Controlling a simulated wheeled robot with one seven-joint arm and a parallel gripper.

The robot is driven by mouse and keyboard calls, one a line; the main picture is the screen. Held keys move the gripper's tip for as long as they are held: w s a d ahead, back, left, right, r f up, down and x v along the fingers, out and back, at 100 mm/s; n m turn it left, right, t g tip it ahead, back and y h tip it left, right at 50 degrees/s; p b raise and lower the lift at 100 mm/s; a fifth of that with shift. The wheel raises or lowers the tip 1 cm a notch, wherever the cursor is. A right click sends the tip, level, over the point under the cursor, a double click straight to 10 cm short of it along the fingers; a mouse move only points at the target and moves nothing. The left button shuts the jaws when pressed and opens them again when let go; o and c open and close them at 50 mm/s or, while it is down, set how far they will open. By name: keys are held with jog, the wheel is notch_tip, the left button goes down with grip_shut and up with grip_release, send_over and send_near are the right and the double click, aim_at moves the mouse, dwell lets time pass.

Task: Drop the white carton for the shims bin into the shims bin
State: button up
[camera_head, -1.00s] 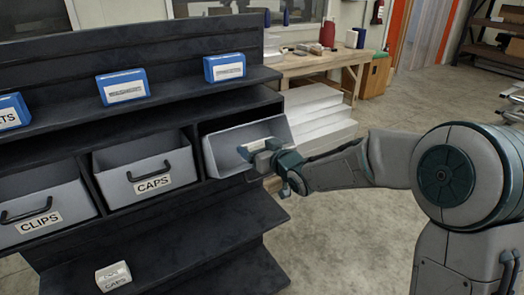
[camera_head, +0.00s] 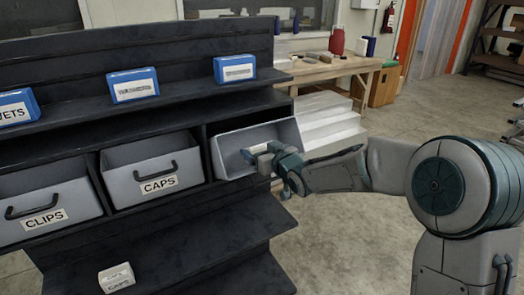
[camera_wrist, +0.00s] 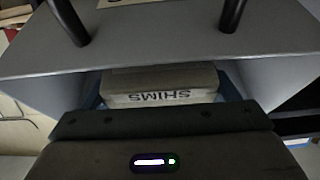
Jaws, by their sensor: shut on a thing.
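The shims bin (camera_head: 230,140) is the right-hand grey bin, pulled out of its shelf bay with its open top showing. In the wrist view its grey wall (camera_wrist: 150,45) with a dark handle fills the upper part. The white carton (camera_wrist: 162,84), lettered SHIMS upside down, sits between the fingers of my gripper (camera_wrist: 160,100). In the head view my gripper (camera_head: 268,158) is at the bin's opening, on its right side, shut on the carton. The carton is mostly hidden there, so its height over the bin floor cannot be told.
The CAPS bin (camera_head: 135,170) and CLIPS bin (camera_head: 40,205) stand left in the same dark shelf. Blue boxes (camera_head: 132,86) line the shelf above. A white CAPS carton (camera_head: 117,278) lies on the lower shelf. A wooden bench (camera_head: 335,68) stands behind; open floor lies right.

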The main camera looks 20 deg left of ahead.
jog(key=o, duration=0.9)
jog(key=shift+o, duration=0.2)
jog(key=v, duration=1.4)
jog(key=shift+p, duration=0.3)
jog(key=shift+r, duration=0.1)
